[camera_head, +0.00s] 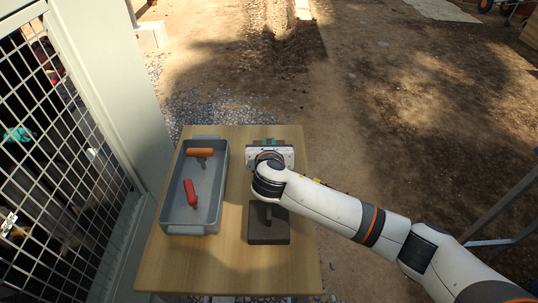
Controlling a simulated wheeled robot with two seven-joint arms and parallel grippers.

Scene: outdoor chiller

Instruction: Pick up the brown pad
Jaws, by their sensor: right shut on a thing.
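The brown pad (268,236) is a dark, squarish block in the right half of the wooden table, to the right of the grey tray. My right gripper (268,209) reaches down over its far part and is shut on it. The wrist above covers most of the fingers, so the exact grip is hard to see. I cannot tell whether the pad touches the table or is slightly raised. My left gripper is not in view.
The grey tray (173,229) on the wooden table (225,272) holds an orange-handled tool (200,152) and a red item (190,193). A grey and teal thing (286,150) shows behind my wrist. A mesh-panelled metal frame stands at left. The table's front is clear.

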